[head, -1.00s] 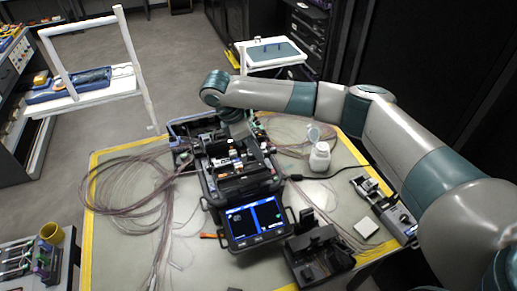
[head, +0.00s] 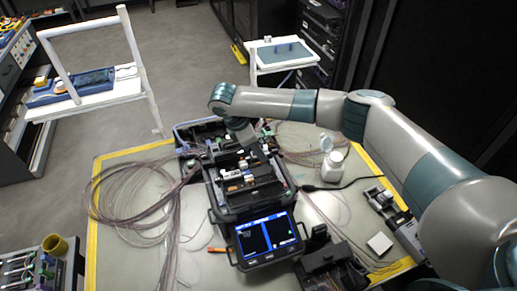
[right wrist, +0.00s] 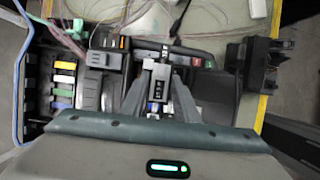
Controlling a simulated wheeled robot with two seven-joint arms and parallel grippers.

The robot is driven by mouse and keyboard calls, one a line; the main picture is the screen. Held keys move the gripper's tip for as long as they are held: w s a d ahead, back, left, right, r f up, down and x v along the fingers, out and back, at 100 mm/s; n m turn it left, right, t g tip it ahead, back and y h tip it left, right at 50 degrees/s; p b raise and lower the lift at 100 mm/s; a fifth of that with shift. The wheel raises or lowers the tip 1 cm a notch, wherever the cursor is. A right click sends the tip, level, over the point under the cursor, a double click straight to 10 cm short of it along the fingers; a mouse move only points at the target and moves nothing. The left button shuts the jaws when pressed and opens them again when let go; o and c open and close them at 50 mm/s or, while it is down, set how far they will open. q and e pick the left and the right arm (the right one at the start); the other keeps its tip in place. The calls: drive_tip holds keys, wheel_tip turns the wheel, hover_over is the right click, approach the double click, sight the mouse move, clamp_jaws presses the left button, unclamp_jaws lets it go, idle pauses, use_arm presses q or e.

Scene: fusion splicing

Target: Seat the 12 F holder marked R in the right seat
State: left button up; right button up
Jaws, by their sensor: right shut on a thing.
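My right gripper (right wrist: 158,112) reaches down over the fusion splicer from above in the right wrist view. It is shut on a small grey holder (right wrist: 160,76) with a dark lettered face; the lettering is too small to read. In the head view the right gripper (head: 250,148) hangs over the far right part of the splicer (head: 246,205), where the arm covers much of it. The right seat lies beneath the gripper and is hidden, so I cannot tell whether the holder touches it. My left gripper is not in view.
Loose fibre coils (head: 135,195) spread left of the splicer. A white bottle (head: 333,165), a black device (head: 330,268) and a white pad (head: 380,244) stand on the right of the yellow-edged table. The splicer's screen (head: 267,238) faces the near side.

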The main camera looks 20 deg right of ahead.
drive_tip(key=shift+w+f, duration=0.1)
drive_tip(key=shift+f, duration=0.2)
wheel_tip(320, 180, down, 4)
drive_tip(key=b, duration=0.4)
drive_tip(key=shift+f+b, duration=0.15)
drive_tip(key=shift+b, duration=0.15)
drive_tip(key=shift+f, duration=1.1)
drive_tip(key=shift+p, duration=0.35)
idle(0.5)
drive_tip(key=o, duration=1.1)
